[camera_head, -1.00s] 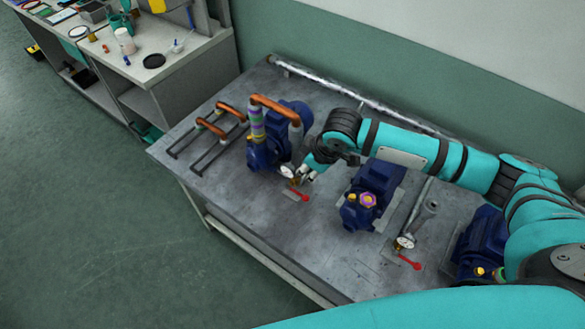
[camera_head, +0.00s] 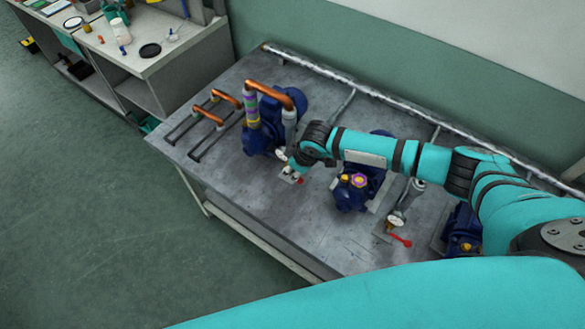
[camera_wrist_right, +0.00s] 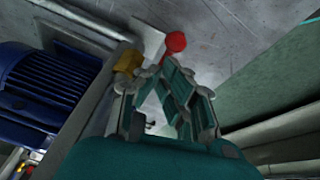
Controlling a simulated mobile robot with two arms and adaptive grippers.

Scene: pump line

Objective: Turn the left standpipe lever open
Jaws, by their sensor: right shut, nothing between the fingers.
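The left standpipe lever (camera_head: 299,181) is red and sits low beside the left pump. Only its end shows past my right gripper (camera_head: 291,170) in the head view. In the right wrist view its round red end (camera_wrist_right: 174,42) shows just beyond my right gripper (camera_wrist_right: 165,72), with the brass valve body (camera_wrist_right: 128,60) to its left. The gripper is shut with nothing held, right by the lever. I cannot tell whether they touch. The left standpipe's gauge (camera_head: 281,153) is partly visible beside the gripper. My left gripper is not in view.
A second standpipe with a red lever (camera_head: 402,241) stands to the right. Blue pumps stand on the grey bench (camera_head: 240,200), one with copper pipes (camera_head: 270,90). My right arm passes over the middle pump (camera_head: 352,190). The front left of the bench is clear.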

